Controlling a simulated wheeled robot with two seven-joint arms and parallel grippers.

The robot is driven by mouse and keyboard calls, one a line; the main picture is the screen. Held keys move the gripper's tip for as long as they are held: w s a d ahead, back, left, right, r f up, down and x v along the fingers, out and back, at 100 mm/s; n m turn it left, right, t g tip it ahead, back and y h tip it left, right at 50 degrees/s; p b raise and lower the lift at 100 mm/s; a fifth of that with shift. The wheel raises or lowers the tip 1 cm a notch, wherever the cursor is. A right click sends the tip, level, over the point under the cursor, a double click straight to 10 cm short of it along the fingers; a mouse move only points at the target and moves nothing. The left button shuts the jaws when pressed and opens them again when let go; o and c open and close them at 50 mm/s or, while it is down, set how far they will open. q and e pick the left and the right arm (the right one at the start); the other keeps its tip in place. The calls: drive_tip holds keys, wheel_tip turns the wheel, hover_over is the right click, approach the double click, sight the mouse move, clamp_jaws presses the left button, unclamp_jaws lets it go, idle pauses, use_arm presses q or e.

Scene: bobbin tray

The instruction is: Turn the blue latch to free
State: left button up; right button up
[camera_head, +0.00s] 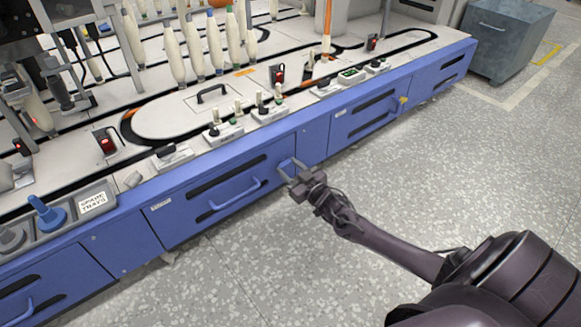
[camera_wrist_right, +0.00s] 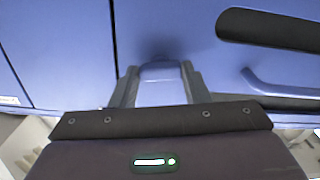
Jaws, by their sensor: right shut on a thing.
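The blue latch (camera_head: 288,162) sits on the blue front panel of the machine, just right of a drawer with a curved blue handle. My right gripper (camera_head: 291,171) reaches it from the front. In the right wrist view my right gripper (camera_wrist_right: 159,85) has a finger on each side of the blue latch (camera_wrist_right: 160,71) and is shut on it. The fingers hide much of the latch, so I cannot tell its exact angle. My left gripper is not in view.
The drawer handle (camera_head: 235,195) is left of my gripper and also shows in the right wrist view (camera_wrist_right: 275,86). A yellow latch (camera_head: 403,100) is farther right along the panel. Bobbins (camera_head: 174,55) stand on the machine top. The speckled floor (camera_head: 440,160) in front is clear.

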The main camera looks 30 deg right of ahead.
drive_tip(key=n+p, duration=0.1)
drive_tip(key=n, duration=0.2)
drive_tip(key=shift+r+n+p, duration=0.1)
drive_tip(key=shift+n+p, duration=0.2)
drive_tip(key=shift+p, duration=0.1)
drive_tip(key=n+p, duration=0.1)
drive_tip(key=n, duration=0.2)
drive_tip(key=shift+n, duration=0.3)
drive_tip(key=n+p, duration=0.1)
drive_tip(key=n, duration=0.3)
drive_tip(key=shift+n, duration=0.3)
drive_tip(key=shift+n+p, duration=0.55)
drive_tip(key=shift+n, duration=1.75)
drive_tip(key=o, duration=1)
drive_tip(key=shift+s, duration=0.1)
